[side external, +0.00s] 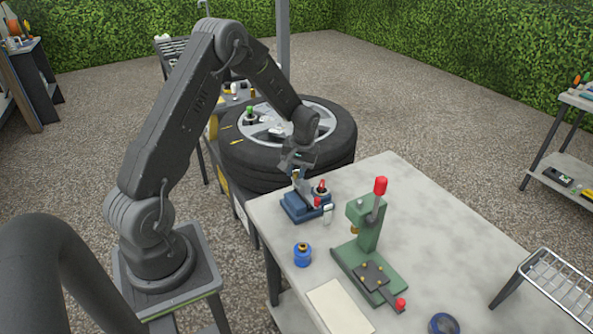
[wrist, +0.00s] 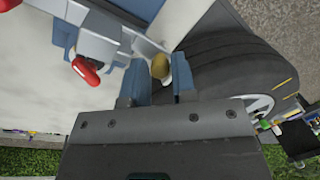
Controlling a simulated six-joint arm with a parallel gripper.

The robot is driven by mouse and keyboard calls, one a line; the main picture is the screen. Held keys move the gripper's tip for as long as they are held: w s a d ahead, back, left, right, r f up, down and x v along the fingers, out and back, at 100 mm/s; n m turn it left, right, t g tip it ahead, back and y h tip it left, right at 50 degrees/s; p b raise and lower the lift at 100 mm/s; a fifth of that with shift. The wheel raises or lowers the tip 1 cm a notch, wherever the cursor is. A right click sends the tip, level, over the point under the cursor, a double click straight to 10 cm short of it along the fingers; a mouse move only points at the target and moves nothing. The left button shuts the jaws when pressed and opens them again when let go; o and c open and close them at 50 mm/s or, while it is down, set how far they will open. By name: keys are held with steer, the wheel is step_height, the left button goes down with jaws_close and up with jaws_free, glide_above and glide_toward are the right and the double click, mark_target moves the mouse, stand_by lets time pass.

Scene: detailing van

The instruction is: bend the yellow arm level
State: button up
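No clearly yellow arm shows; the nearest match is an olive-yellow rounded knob (wrist: 160,66) in the wrist view, with a pale part beside it. My gripper (wrist: 159,85) is open, with a blue-grey finger on each side of the knob and gaps between. In the side view my gripper (side external: 299,172) points down over a small blue fixture (side external: 295,210) at the table's left edge. A red knob (side external: 321,188) stands on this fixture, and a red handle (wrist: 85,70) shows in the wrist view. The knob is hidden in the side view.
A green press (side external: 366,228) with a red-tipped lever stands right of the fixture on the grey table (side external: 440,215). A blue jar (side external: 302,254) is nearer the front. A tyre (side external: 334,145) lies behind my gripper.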

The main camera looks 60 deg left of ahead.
jaws_close()
steer(key=shift+a+f+h, duration=0.2)
steer(key=shift+a+h, duration=0.05)
steer(key=shift+h, duration=0.35)
steer(key=shift+a+f+h, duration=0.15)
steer(key=shift+a+h, duration=0.05)
steer(key=shift+h, duration=0.4)
steer(key=shift+o, duration=1.9)
jaws_free()
steer(key=shift+r, duration=0.1)
step_height(320, 180, up, 14)
steer(key=w+a, duration=0.1)
steer(key=shift+w+a+f, duration=0.25)
steer(key=shift+w+a, duration=0.05)
